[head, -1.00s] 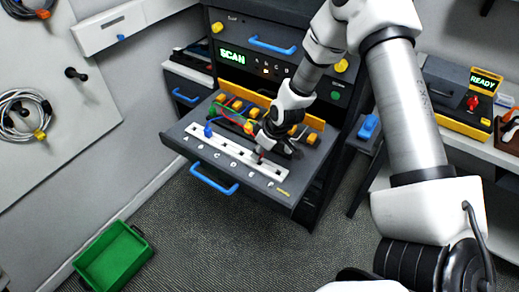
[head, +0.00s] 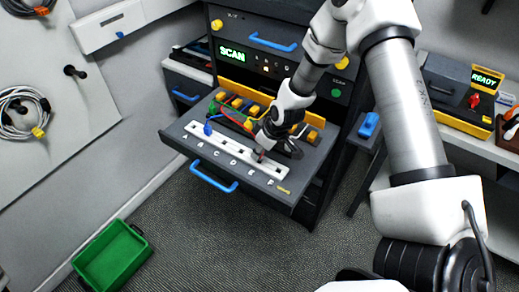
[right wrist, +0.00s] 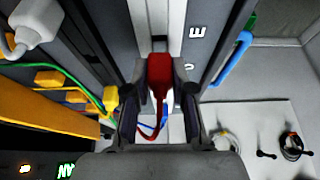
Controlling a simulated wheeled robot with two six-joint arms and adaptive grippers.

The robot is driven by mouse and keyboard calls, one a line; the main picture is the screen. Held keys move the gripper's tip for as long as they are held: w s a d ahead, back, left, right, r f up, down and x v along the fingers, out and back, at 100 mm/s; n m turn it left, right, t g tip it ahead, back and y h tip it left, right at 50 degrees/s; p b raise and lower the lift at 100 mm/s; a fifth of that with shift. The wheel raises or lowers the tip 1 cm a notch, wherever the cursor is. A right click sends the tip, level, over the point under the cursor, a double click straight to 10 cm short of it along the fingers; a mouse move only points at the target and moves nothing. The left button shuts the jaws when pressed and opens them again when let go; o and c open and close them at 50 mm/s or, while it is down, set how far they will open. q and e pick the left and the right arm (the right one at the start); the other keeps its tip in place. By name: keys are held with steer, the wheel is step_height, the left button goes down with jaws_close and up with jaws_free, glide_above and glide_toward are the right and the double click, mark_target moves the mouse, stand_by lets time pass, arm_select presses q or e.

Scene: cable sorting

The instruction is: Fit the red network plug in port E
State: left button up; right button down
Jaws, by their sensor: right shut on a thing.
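The red network plug (right wrist: 158,76) is between the fingers of my right gripper (right wrist: 158,90), which is shut on it; a red cable trails from it. In the head view my right gripper (head: 261,150) points down at the white port strip (head: 228,151) on the pulled-out drawer. It is close to the slot beside the letter E. In the right wrist view the letter E (right wrist: 197,32) is just right of the strip, and the plug's tip is at or just above it. I cannot tell whether the tip is inside the port. My left gripper is out of view.
A blue plug (head: 208,129) sits in the strip near A and B. Yellow connectors (head: 236,104) and coloured cables lie behind the strip. A blue drawer handle (head: 214,178) is in front. A green bin (head: 112,255) stands on the floor.

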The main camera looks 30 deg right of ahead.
steer(key=shift+f+b, duration=0.75)
steer(key=shift+f, duration=0.1)
stand_by(0.5)
stand_by(0.3)
steer(key=shift+c, duration=2.1)
jaws_free()
step_height(320, 180, up, 7)
steer(key=p, duration=0.7)
steer(key=shift+r, duration=0.1)
